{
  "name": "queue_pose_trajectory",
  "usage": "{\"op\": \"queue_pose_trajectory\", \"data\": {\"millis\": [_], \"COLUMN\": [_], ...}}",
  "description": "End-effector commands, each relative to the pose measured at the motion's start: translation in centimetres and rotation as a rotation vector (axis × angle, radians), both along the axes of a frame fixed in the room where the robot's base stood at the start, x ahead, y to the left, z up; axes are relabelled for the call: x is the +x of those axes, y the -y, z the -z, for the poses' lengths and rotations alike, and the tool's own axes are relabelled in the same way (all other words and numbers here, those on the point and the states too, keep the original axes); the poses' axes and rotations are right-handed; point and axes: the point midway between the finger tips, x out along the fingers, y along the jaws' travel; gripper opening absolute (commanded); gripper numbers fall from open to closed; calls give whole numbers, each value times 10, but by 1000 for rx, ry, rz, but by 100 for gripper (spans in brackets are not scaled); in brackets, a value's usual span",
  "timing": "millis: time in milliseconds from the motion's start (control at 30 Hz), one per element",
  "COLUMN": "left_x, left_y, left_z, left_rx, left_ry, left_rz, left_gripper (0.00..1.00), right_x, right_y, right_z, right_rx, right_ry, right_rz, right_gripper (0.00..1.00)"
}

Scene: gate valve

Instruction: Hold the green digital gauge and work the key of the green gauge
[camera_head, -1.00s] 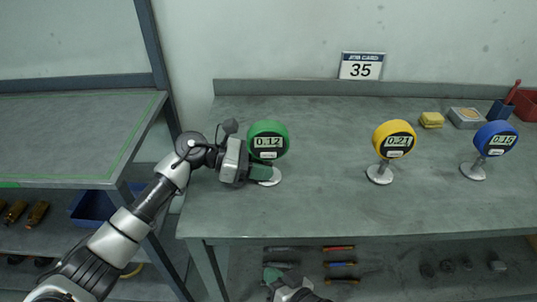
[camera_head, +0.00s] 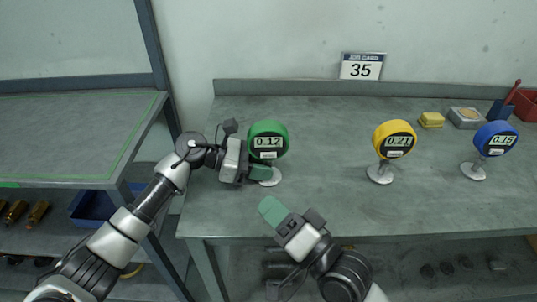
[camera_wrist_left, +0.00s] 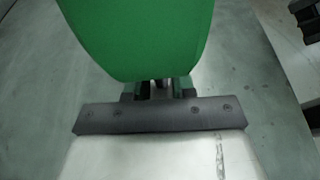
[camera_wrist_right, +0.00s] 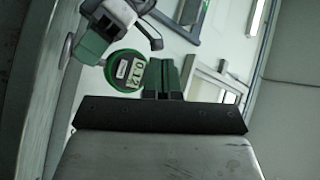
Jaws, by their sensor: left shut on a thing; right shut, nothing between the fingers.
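The green digital gauge (camera_head: 268,140) stands upright on its round white base (camera_head: 270,177) at the left end of the bench, its display reading 0.12. My left gripper (camera_head: 262,172) is shut on the gauge's stem, just below the dial. In the left wrist view the green gauge body (camera_wrist_left: 140,35) fills the top, above the fingers. My right gripper (camera_head: 270,209) is shut and empty, in front of and below the gauge near the bench's front edge. In the right wrist view the gauge face (camera_wrist_right: 126,71) shows just left of the closed fingers (camera_wrist_right: 163,75). The key is too small to make out.
A yellow gauge (camera_head: 394,140) and a blue gauge (camera_head: 495,139) stand further right on the bench (camera_head: 330,190). A sign reading 35 (camera_head: 361,66) stands at the back. A yellow block (camera_head: 431,120) and a tin (camera_head: 466,118) lie at the back right.

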Motion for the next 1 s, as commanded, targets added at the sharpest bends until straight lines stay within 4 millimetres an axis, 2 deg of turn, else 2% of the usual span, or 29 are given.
{"op": "queue_pose_trajectory", "data": {"millis": [200,333,800,1000], "left_x": [0,0,0,0], "left_y": [0,0,0,0], "left_z": [0,0,0,0], "left_rx": [0,0,0,0], "left_ry": [0,0,0,0], "left_rz": [-1,-1,-1,-1], "left_gripper": [12,12,12,12], "right_x": [1,9,71,85], "right_y": [0,-1,-3,-4], "right_z": [1,1,1,1], "right_rx": [-2,-4,-5,-3], "right_ry": [1,2,2,1], "right_rz": [0,1,1,0], "right_gripper": [0,0,0,0]}}
